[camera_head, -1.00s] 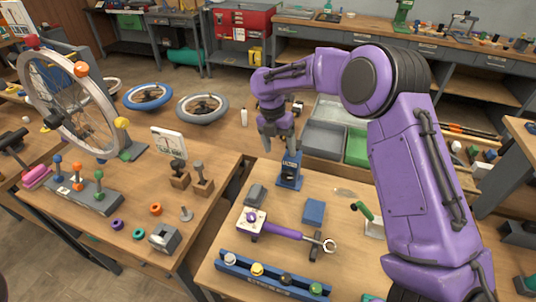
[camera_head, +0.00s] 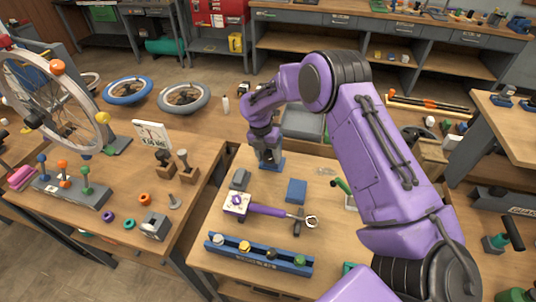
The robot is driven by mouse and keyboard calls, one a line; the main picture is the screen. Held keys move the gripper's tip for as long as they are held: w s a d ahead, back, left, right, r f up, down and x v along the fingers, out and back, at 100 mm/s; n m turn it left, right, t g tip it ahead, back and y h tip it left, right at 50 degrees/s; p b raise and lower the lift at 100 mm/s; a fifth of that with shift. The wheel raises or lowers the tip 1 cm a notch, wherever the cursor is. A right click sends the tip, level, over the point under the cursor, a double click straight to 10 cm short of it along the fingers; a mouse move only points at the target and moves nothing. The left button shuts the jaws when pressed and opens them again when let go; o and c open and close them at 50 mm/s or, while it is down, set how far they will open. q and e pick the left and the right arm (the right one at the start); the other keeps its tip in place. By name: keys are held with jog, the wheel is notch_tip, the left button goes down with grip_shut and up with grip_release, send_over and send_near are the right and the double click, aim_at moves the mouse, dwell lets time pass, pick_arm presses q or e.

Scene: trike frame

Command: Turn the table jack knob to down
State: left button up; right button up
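The table jack (camera_head: 278,162) looks like a small blue stand with a blue foot, at the back left of the front right table. My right gripper (camera_head: 268,158) points down at the jack and covers most of its upper part, so the knob and its setting are hidden. The fingers are at or just in front of the jack; I cannot tell whether they touch it or how far apart they are. My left gripper is out of view.
A grey block (camera_head: 241,179), a blue block (camera_head: 296,190) and a purple-handled tool (camera_head: 266,209) lie in front of the jack. A blue rack with coloured knobs (camera_head: 258,256) lies along the front. My purple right arm spans the table's right side.

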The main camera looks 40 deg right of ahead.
jog(key=shift+s+a+r, duration=0.1)
jog(key=shift+s+r, duration=0.05)
jog(key=shift+s, duration=0.05)
jog(key=c, duration=0.5)
jog(key=shift+a, duration=0.1)
jog(key=shift+w+f+g+h+p, duration=0.1)
jog(key=shift+f+g+h+p, duration=0.1)
jog(key=shift+g+h+p, duration=0.25)
jog(key=shift+w+a+f+g+h+b, duration=0.1)
jog(key=shift+a+f+g+h+b, duration=0.1)
jog(key=shift+g+h+b, duration=0.3)
jog(key=g+h+b, duration=0.1)
jog(key=b, duration=0.1)
jog(key=g+h+b, duration=0.1)
jog(key=b, duration=0.1)
jog(key=shift+w+a+f+g, duration=0.1)
jog(key=shift+w+f+g, duration=0.1)
jog(key=shift+f+g, duration=0.15)
jog(key=shift+r+g+h+b, duration=0.1)
jog(key=shift+g+h+b, duration=0.2)
jog(key=shift+b, duration=0.25)
jog(key=shift+r, duration=0.2)
